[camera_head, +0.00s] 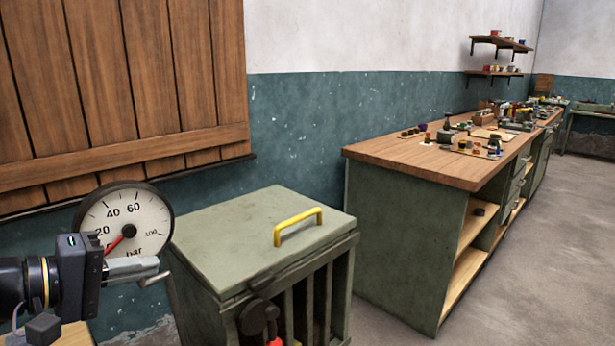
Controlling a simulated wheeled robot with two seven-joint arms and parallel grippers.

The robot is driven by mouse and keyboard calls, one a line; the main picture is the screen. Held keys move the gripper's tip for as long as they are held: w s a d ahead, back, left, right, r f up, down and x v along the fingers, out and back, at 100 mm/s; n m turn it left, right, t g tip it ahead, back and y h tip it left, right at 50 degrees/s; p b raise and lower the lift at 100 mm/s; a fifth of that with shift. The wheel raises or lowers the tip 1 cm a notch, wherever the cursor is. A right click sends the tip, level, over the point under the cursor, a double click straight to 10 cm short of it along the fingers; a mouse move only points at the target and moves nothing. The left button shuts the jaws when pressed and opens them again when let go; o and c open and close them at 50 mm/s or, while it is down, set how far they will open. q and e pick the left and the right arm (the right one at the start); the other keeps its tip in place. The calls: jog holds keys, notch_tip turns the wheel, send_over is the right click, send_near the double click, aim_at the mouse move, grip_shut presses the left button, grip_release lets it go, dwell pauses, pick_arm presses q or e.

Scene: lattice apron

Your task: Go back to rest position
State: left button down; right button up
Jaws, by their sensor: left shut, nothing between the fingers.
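My left gripper (146,271) comes in from the left edge, low in the head view. Its fingers are shut and hold nothing. It stands in front of a round pressure gauge (148,222) marked in bar, with a red needle and a dark rim, and hides the gauge's lower left part. I cannot tell whether the gripper touches the gauge. My right gripper is not in view.
A green cabinet (215,241) with a yellow handle (298,226) on top stands right of my left gripper. A workbench (425,163) with several small items runs along the wall. Wooden boards (120,85) cover the upper left. Floor (540,255) at right is clear.

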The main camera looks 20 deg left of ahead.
pick_arm(q)
jog(key=s+d+f+m+g+y, duration=0.1)
jog(key=s+d+f+m+g, duration=0.35)
jog(key=d+f, duration=0.5)
jog(key=s+d+f+m+g+y, duration=0.1)
jog(key=s+d+f+m+g, duration=0.35)
jog(key=f, duration=0.75)
notch_tip(320, 180, up, 15)
jog(key=w+d+t+p, duration=0.1)
jog(key=d+p, duration=0.1)
jog(key=p, duration=1.4)
jog(key=shift+w+d+m, duration=0.25)
jog(key=shift+d+m, duration=0.05)
